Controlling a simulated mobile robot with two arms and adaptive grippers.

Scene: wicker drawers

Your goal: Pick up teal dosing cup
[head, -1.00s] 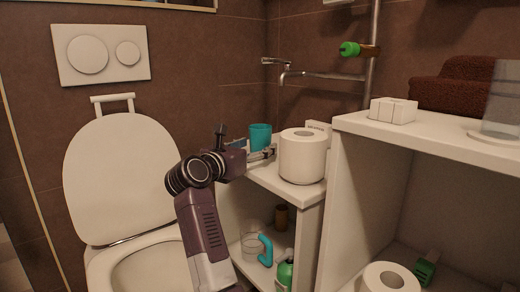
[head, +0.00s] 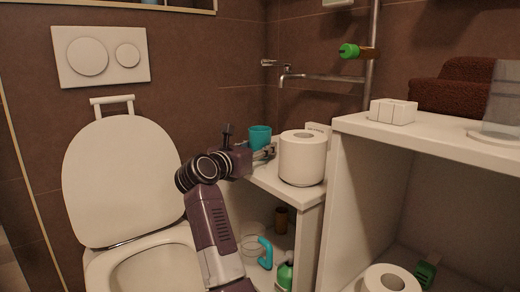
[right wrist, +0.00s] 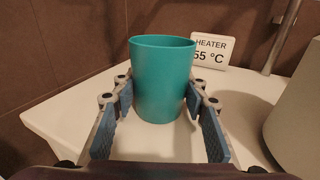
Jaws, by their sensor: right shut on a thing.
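The teal dosing cup (head: 260,135) stands upright on the white cabinet top, left of a toilet paper roll. In the right wrist view the cup (right wrist: 161,80) sits between the two blue-padded fingers of my right gripper (right wrist: 160,112). The fingers are shut on its sides. In the head view my right gripper (head: 265,153) reaches in from the left, in front of the cup, and the cup's lower part is partly hidden. I cannot tell any gap between the cup and the surface. My left gripper is not in view.
The toilet paper roll (head: 302,158) stands close right of the gripper. A heater sign (right wrist: 209,50) is behind the cup. A faucet (head: 320,76) is above. A taller white shelf (head: 430,139) stands at right, the toilet (head: 120,185) at left.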

